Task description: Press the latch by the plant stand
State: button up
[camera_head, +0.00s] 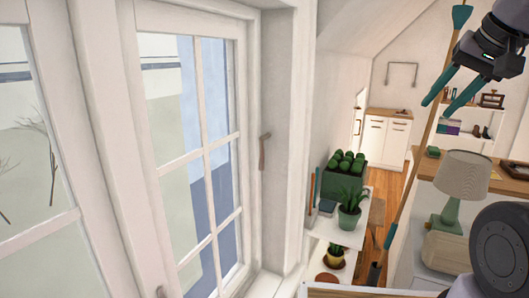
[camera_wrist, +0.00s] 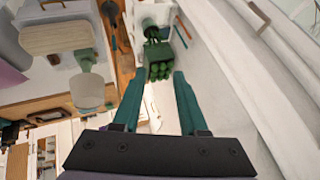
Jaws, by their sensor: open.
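A brown latch handle (camera_head: 264,150) sits on the white window frame in the head view, near the plant stand. The white plant stand (camera_head: 322,232) is right of the window, with a green planter of round plants (camera_head: 345,172) and potted plants. My gripper (camera_head: 437,108) is at the upper right of the head view, apart from the latch, its teal fingers spread and empty. In the wrist view, my gripper (camera_wrist: 158,73) frames the green planter (camera_wrist: 158,62) in the distance. A small dark piece (camera_wrist: 258,14) on the white frame there may be the latch.
A second handle (camera_head: 160,292) is low on the window. A lamp (camera_head: 462,185) stands on a cabinet at the right. Wood floor (camera_head: 392,180) shows beyond the stand.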

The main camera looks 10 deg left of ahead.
jog(key=shift+a+f+g, duration=0.1)
jog(key=shift+g, duration=0.2)
grip_shut()
jog(key=w+a+f+n+g+h, duration=0.3)
jog(key=w+a+f+n+h, duration=0.6)
jog(key=f, duration=0.3)
jog(key=w+a+f+n+t+h, duration=0.1)
jog(key=w+a+f+n+t, duration=0.15)
jog(key=a, duration=0.35)
jog(key=w+a+f+n+t+h, duration=0.1)
jog(key=w+a+t, duration=0.15)
jog(key=a, duration=0.35)
jog(key=s+a+f+n+t+y, duration=0.2)
jog(key=a+t, duration=0.1)
jog(key=a, duration=0.4)
jog(key=s+a+f+n+t+y, duration=0.2)
jog(key=s+a+t, duration=0.1)
jog(key=a, duration=0.4)
jog(key=s+a+f+n+t+y, duration=0.1)
jog(key=s+a+f+n+t, duration=0.1)
jog(key=a, duration=0.4)
jog(key=shift+s+a+f+n+t+y, duration=0.25)
jog(key=shift+a+f+n+t+y, duration=0.2)
jog(key=shift+t, duration=0.25)
jog(key=shift+d, duration=0.1)
